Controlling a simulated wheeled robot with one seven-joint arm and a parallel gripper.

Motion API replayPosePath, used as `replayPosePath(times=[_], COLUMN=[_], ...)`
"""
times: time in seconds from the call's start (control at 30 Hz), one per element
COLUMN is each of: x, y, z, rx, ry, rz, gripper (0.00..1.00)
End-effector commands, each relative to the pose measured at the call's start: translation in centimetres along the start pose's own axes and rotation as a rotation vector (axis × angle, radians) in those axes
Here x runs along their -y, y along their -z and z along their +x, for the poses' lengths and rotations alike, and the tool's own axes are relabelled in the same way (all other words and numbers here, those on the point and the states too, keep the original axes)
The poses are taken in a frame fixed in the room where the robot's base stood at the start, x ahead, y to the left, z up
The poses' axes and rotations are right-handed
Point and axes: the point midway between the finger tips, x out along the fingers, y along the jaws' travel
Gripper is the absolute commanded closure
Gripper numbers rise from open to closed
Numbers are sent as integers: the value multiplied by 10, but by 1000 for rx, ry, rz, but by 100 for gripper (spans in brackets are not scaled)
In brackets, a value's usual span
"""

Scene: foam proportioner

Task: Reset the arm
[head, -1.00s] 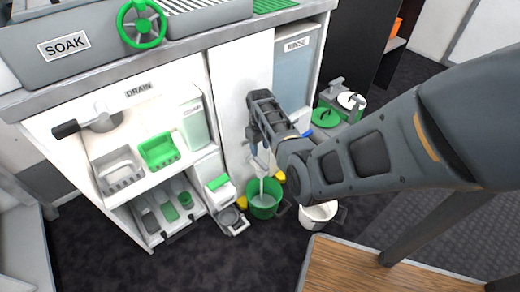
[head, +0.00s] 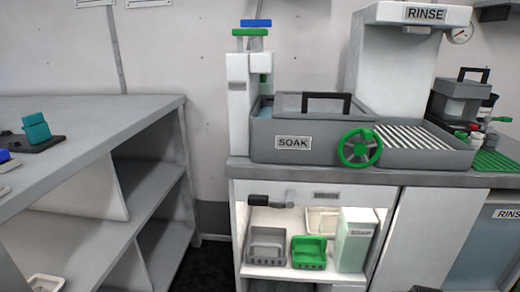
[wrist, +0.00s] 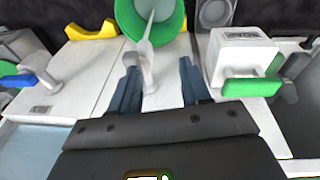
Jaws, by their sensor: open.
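My gripper (wrist: 158,72) shows in the wrist view, its two blue-grey fingers spread apart. A slim white spout or lever (wrist: 148,78) lies between the fingers in the picture; I cannot tell whether they touch it. A pale stream or rod runs from it into a green bucket (wrist: 128,18) at the top. The head view shows the soak sink and the counter, but no clear view of my gripper.
A white block with a green front (wrist: 252,87) is close to the right finger. A blue-handled white tap (wrist: 38,72) is at the left. In the head view, a grey soak basin (head: 300,140) with a green wheel (head: 359,148) stands above open shelves. A grey bench (head: 90,120) is at the left.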

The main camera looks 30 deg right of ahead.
Motion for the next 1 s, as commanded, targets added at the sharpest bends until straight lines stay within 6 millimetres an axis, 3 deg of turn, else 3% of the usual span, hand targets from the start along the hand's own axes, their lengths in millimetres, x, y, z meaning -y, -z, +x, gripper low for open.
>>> replayPosePath(times=[0.03,0.23,0.47,0.77,1.0], x=[13,55,97,140,161], y=[-16,-64,-119,-188,-234], z=[3,-4,-41,-131,-232], rx=[-33,-199,-399,-660,-859], ry=[-14,-51,-45,39,160], rz=[-23,-95,-177,-264,-305], gripper=[53,53,53,53,53])
